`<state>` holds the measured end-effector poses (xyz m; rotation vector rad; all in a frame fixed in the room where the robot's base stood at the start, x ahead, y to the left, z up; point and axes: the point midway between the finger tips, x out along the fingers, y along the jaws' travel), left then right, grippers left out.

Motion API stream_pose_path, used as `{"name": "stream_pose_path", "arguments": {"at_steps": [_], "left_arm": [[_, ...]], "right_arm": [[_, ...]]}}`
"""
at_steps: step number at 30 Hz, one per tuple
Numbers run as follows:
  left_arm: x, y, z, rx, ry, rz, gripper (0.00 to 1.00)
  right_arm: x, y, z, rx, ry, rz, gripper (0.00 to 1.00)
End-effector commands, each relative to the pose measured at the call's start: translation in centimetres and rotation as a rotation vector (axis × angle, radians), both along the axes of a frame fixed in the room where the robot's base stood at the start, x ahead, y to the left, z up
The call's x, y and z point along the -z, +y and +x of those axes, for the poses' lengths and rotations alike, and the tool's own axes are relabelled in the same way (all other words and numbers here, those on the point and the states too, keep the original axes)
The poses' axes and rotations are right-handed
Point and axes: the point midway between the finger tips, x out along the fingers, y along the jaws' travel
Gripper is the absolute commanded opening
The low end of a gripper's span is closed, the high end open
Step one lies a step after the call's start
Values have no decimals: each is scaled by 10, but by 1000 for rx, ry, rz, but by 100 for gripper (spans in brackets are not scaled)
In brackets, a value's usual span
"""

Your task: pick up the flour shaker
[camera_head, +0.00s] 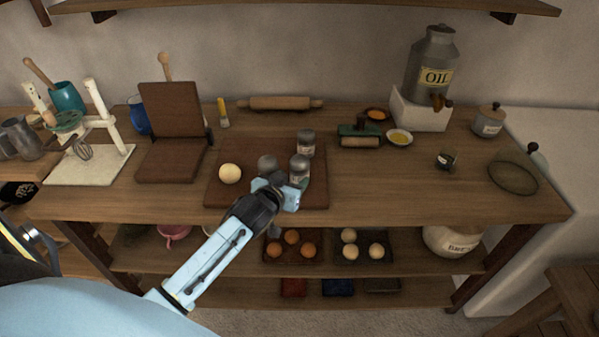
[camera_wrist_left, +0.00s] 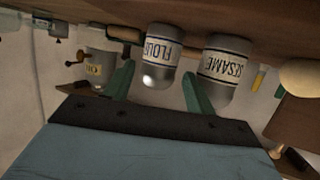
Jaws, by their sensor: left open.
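The flour shaker (camera_wrist_left: 160,58), a metal jar with a FLOUR label, stands between the two green fingers of my left gripper (camera_wrist_left: 158,74) in the left wrist view, which is upside down. The fingers are apart, and I see no clear contact. In the head view the flour shaker (camera_head: 300,168) appears to be the jar just beyond my left gripper (camera_head: 287,183), on the brown board (camera_head: 222,195). The gripper partly hides its lower part. My right gripper is not in view.
A sesame shaker (camera_wrist_left: 218,72) stands close beside the flour shaker. Another shaker (camera_head: 306,143) stands behind, and a pale ball (camera_head: 230,173) lies left on the board. A rolling pin (camera_head: 280,103) lies at the back. The table's front right is mostly clear.

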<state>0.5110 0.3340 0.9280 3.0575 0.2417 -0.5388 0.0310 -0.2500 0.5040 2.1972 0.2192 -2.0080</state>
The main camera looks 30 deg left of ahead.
Motion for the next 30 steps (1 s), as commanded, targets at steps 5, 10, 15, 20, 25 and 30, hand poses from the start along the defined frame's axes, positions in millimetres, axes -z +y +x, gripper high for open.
{"name": "stream_pose_path", "arguments": {"at_steps": [5,10,15,20,25,30], "left_arm": [[6,2,10,0,1,1,55],[19,6,30,0,1,1,55],[24,8,45,0,1,1,55],[26,9,48,1,2,0,55],[25,9,48,1,2,0,50],[25,9,47,1,2,0,28]], "right_arm": [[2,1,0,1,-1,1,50],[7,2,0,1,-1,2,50],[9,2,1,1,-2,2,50],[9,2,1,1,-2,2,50],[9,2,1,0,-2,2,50],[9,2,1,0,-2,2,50]]}}
